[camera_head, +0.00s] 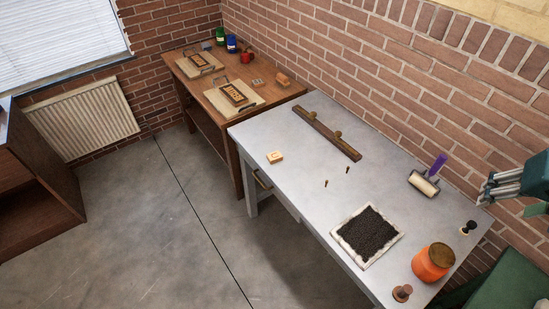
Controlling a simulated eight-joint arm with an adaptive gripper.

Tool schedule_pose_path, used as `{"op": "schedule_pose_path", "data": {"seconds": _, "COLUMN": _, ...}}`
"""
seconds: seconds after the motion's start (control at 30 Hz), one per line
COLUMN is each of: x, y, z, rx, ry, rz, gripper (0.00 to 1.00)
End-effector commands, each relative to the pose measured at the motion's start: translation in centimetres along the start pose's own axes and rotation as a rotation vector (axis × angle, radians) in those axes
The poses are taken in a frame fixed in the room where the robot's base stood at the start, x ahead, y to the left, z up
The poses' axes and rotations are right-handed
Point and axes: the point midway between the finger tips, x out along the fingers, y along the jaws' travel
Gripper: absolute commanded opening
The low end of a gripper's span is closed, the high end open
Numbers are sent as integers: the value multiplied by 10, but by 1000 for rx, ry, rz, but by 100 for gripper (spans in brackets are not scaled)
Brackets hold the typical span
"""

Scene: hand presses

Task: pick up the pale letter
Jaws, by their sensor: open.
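A small pale block (275,157), which looks like the pale letter, lies on the grey metal table (300,195) near its left edge. A mark shows on its face, too small to read. My gripper (487,188) is at the right edge of the view, partly cut off, far to the right of the block. It is open, and nothing shows between its fingers.
A long dark wooden bar with knobs (327,133) lies behind the block. Two small pegs (326,183), a roller (424,183) with a purple handle, a tray of dark grains (369,234) and an orange jar (433,262) stand rightward. A wooden bench (214,96) adjoins behind.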

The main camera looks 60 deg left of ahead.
Motion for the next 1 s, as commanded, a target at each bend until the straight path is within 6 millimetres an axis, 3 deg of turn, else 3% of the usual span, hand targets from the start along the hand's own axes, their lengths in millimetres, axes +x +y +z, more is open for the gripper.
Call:
{"op": "schedule_pose_path", "data": {"seconds": 0.5, "x": 46, "y": -99, "z": -82, "rx": -178, "ry": -75, "rz": -66, "gripper": 54}}
{"op": "schedule_pose_path", "data": {"seconds": 1.0, "x": 102, "y": -220, "z": -134, "rx": -353, "ry": -148, "rz": -121, "gripper": 54}}
